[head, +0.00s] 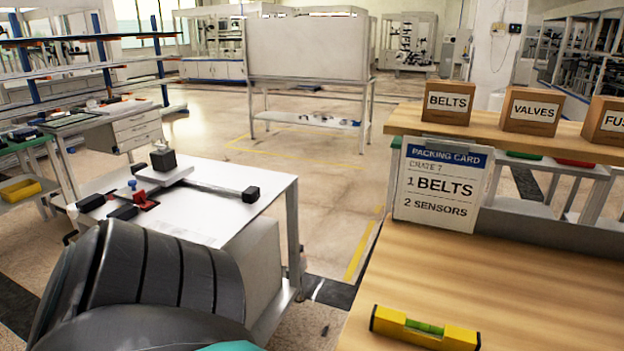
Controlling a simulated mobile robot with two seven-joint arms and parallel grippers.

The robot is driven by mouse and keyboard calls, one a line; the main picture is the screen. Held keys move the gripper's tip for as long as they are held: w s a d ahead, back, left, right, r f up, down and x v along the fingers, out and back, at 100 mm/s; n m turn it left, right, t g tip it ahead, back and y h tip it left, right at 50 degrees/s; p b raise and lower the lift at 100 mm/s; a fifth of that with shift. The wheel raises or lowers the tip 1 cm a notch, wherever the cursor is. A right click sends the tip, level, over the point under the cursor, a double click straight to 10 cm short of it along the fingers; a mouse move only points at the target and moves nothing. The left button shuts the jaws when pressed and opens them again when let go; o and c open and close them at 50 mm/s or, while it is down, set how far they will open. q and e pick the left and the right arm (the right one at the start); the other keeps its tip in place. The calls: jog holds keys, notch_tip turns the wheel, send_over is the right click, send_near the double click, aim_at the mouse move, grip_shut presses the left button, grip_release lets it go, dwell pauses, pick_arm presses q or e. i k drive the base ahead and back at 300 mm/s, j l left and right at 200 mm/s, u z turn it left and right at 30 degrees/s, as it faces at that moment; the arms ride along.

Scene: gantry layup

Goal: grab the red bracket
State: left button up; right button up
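A small red part (146,200), which looks like the red bracket, lies on the white table (205,215) at the left. It is close to several black parts, and its exact shape is too small to tell. A large dark grey ribbed part, apparently one of my arm links, fills the lower left and hides the near part of that table.
A black block on a grey base (163,158) and a bar with a black end (250,194) share the white table. At the right, a wooden bench (500,290) carries a yellow spirit level (425,328), a packing card (440,187) and labelled boxes. Open floor lies between.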

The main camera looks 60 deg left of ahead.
aim_at(139, 199)
jog(key=u, duration=3.05)
jog(key=i+j, duration=1.2)
